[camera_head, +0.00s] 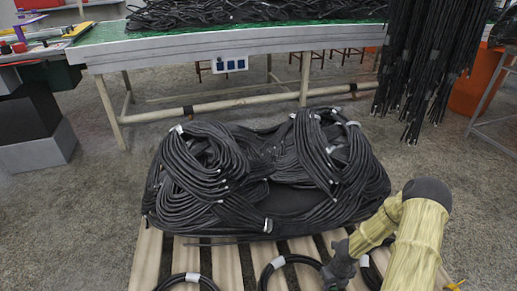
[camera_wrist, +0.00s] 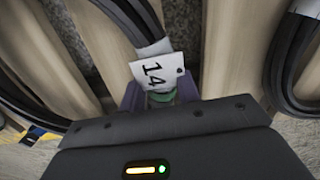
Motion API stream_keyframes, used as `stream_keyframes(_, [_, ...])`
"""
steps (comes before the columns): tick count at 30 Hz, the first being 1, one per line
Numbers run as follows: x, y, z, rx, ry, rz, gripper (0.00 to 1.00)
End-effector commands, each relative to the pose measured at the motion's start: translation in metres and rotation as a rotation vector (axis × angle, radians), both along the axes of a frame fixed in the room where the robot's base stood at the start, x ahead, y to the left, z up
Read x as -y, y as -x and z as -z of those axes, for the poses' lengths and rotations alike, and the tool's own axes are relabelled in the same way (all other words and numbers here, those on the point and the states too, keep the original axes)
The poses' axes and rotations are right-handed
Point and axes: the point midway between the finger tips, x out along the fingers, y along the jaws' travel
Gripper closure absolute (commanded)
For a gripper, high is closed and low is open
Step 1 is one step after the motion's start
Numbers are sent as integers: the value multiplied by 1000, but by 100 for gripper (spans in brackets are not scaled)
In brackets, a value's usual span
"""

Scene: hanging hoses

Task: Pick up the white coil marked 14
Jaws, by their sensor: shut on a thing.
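The white tag marked 14 (camera_wrist: 157,70) shows in the wrist view, on a black hose coil (camera_wrist: 113,18) with a white band around it. The hose itself looks black, not white. My gripper (camera_wrist: 160,97) is shut at the tag, with a purple finger on each side and something green between them. The exact grip on the hose is hidden behind the tag and gripper body. In the head view my gripper (camera_head: 338,274) is low over the front right of the pallet, beside a white-banded coil (camera_head: 365,262) partly hidden by my arm.
Wooden pallet slats (camera_head: 229,268) carry a large heap of black hoses (camera_head: 265,170) behind my gripper. Other banded coils (camera_head: 289,260) lie along the front. A green-topped table (camera_head: 200,37) stands behind, with hanging hoses (camera_head: 425,60) at right. Bare floor lies left.

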Motion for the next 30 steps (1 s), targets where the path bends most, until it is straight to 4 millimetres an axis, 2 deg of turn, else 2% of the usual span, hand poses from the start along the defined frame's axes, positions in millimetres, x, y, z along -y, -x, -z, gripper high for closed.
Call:
stream_keyframes(1, [0, -1, -11, 1, 0, 0, 100])
stream_keyframes(3, [0, 0, -20, 1, 0, -1, 100])
stream_keyframes(30, [5, -2, -133, 1, 0, 1, 100])
